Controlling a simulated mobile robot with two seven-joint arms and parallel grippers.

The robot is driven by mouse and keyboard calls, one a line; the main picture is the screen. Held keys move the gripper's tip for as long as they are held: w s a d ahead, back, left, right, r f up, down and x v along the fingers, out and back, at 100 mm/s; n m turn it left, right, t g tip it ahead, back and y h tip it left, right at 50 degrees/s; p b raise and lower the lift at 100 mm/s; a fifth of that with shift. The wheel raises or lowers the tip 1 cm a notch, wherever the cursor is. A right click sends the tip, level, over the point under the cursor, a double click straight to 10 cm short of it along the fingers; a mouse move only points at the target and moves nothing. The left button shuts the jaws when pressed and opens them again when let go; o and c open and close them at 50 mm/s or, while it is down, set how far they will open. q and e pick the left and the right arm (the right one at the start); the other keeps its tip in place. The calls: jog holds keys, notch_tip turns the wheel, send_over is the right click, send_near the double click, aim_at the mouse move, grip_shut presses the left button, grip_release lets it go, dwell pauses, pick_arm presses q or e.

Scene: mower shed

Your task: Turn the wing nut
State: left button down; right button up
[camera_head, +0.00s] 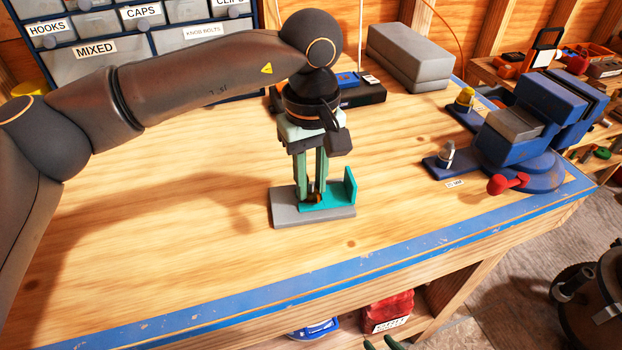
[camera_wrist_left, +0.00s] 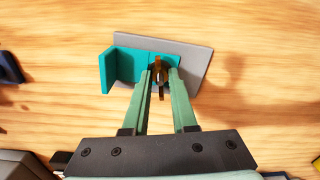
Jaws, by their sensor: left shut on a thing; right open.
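A brass-brown wing nut (camera_head: 316,198) sits low on a teal angle bracket (camera_head: 350,188), which rests on a grey plate (camera_head: 284,208) on the workbench. My left gripper (camera_head: 314,196) points straight down with its green fingers shut on the wing nut. In the left wrist view the wing nut (camera_wrist_left: 159,70) shows between the two fingertips (camera_wrist_left: 160,80), and the bracket's upright wall (camera_wrist_left: 106,70) stands to the left. The fingers partly hide the nut. Only the green fingertips of my right gripper (camera_head: 383,344) show at the bottom edge, apart and empty, away from the bracket.
A blue vise (camera_head: 530,130) with a red handle end stands at the right of the bench (camera_head: 200,230). A grey block (camera_head: 408,55) and labelled drawers (camera_head: 95,62) are at the back. The bench around the plate is clear.

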pick_arm(q)
jog(key=m, duration=0.3)
jog(key=shift+r+m, duration=0.1)
jog(key=shift+m, duration=0.2)
jog(key=m, duration=0.4)
dwell(1.0)
jog(key=c, duration=0.7)
grip_release()
notch_tip(320, 180, up, 12)
jog(key=shift+r+p, duration=0.25)
jog(key=shift+p, duration=0.15)
